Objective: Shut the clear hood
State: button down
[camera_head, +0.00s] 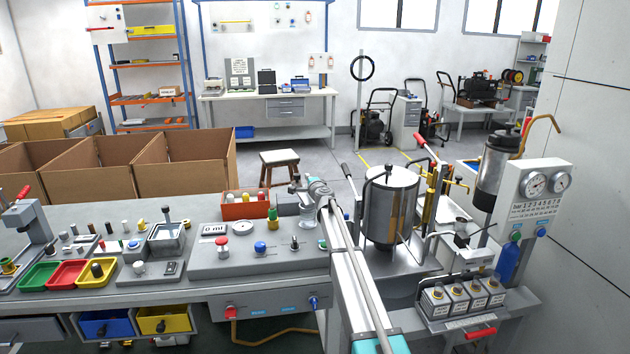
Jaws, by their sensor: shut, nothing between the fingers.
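My arm reaches from the lower middle over the bench. My gripper (294,186) is at its far end, small in the picture, shut and empty. It is above the back right of the grey control panel (205,262). A small clear, glass-like shape (307,216) shows just below my gripper, partly hidden by my arm. It may be the clear hood, but its outline is too faint to tell whether it is raised or lowered. I cannot tell whether my gripper touches it.
An orange-red bin (246,204) is left of my gripper.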

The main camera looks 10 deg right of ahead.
jog(key=shift+a, duration=0.45)
jog(key=shift+a, duration=0.1)
jog(key=shift+a, duration=0.2)
jog(key=shift+w+a+y, duration=0.1)
jog(key=shift+a+y, duration=0.1)
jog(key=shift+y, duration=0.1)
